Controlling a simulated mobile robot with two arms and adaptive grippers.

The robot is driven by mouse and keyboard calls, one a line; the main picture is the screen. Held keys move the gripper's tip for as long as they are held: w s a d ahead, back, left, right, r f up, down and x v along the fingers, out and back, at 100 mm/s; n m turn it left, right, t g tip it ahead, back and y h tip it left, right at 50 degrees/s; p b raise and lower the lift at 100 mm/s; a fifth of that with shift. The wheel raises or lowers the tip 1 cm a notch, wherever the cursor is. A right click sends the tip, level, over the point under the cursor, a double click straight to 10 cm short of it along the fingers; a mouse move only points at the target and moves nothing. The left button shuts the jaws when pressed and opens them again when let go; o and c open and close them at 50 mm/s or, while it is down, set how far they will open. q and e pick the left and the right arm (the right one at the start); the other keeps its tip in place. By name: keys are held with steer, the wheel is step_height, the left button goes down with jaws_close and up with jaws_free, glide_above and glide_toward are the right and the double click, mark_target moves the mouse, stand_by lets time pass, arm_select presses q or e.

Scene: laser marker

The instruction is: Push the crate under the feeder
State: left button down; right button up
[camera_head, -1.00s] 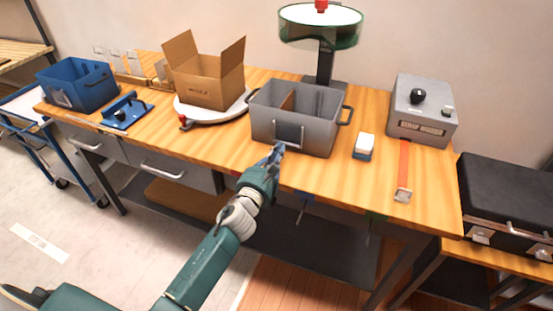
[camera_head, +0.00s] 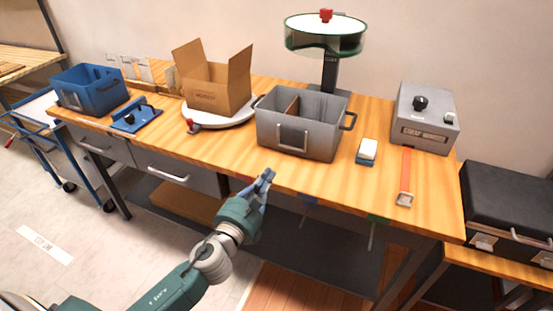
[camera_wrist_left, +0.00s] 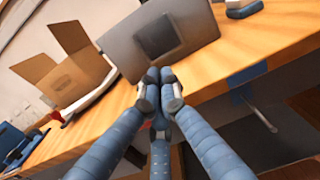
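The grey crate (camera_head: 326,142) stands upright on the wooden workbench, with dark side handles, a divider inside and a dark panel on its front. The feeder (camera_head: 325,35), a green-rimmed round drum on a dark post, stands behind it. The drum shows above and beyond the crate; I cannot tell how far it overhangs it. My left gripper (camera_head: 267,175) is near the bench's front edge, apart from the crate, its fingertips together and empty. In the left wrist view, the fingertips (camera_wrist_left: 158,74) point at the crate's front (camera_wrist_left: 190,32). My right gripper is not in view.
A cardboard box (camera_head: 215,90) on a white turntable (camera_head: 222,119) stands left of the crate. A white-and-blue block (camera_head: 367,151) lies close on the right, then an orange strap (camera_head: 405,172) and a grey scrap box (camera_head: 425,118). Bare bench (camera_head: 240,165) lies before the crate.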

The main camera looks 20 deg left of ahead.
arm_select(q)
steer(key=r, duration=0.2)
steer(key=p, duration=0.1)
glide_toward(286, 138)
steer(key=w, duration=0.7)
steer(key=shift+d, duration=0.3)
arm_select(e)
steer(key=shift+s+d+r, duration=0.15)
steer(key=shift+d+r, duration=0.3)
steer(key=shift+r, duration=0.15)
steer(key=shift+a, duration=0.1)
